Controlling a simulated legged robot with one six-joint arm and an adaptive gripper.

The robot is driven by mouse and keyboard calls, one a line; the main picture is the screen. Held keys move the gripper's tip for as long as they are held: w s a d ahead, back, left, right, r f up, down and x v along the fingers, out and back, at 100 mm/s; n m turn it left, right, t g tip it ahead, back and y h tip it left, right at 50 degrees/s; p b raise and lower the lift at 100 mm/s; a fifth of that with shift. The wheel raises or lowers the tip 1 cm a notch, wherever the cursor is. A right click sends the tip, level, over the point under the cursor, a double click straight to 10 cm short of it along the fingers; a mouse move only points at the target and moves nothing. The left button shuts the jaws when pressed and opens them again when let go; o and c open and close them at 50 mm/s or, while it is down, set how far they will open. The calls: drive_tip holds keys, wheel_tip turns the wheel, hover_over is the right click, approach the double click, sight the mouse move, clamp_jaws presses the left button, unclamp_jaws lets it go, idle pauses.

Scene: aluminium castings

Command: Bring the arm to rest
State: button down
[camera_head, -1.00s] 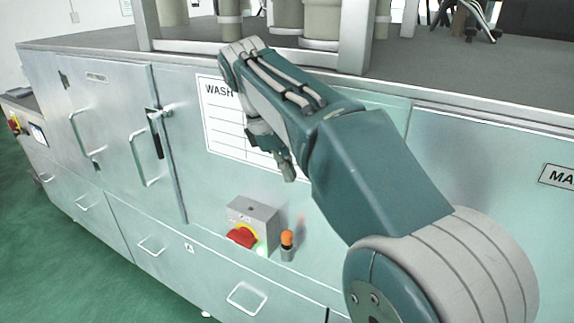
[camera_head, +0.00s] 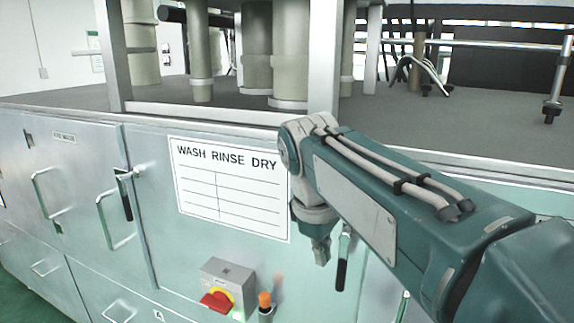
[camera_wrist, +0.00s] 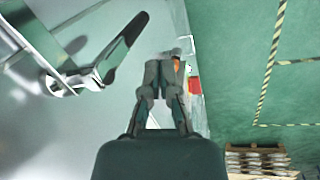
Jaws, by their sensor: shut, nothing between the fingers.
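My arm reaches in from the right of the head view, in front of the washing machine's pale green front (camera_head: 155,225). My gripper (camera_head: 322,258) points down from the wrist, in front of the panel just right of the "WASH RINSE DRY" sign (camera_head: 230,187). In the wrist view my gripper (camera_wrist: 165,66) has its fingers together with nothing between them. Whether it touches the panel cannot be told.
A black-gripped latch handle (camera_head: 343,260) is close beside my gripper; a latch handle (camera_wrist: 122,45) also shows in the wrist view. Green floor (camera_wrist: 235,60) and a pallet (camera_wrist: 258,160) lie at right.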

drive_tip(key=s+d+f+m+t+y, duration=0.1)
drive_tip(key=s+d+f+m+t, duration=0.3)
drive_tip(key=s+d+f+m, duration=0.6)
drive_tip(key=s+d+f, duration=0.1)
drive_tip(key=s+f, duration=0.1)
drive_tip(key=s, duration=0.2)
drive_tip(key=shift+s+f+y, duration=0.2)
drive_tip(key=shift+s+y, duration=0.05)
drive_tip(key=shift+y, duration=0.05)
drive_tip(key=shift+a, duration=0.1)
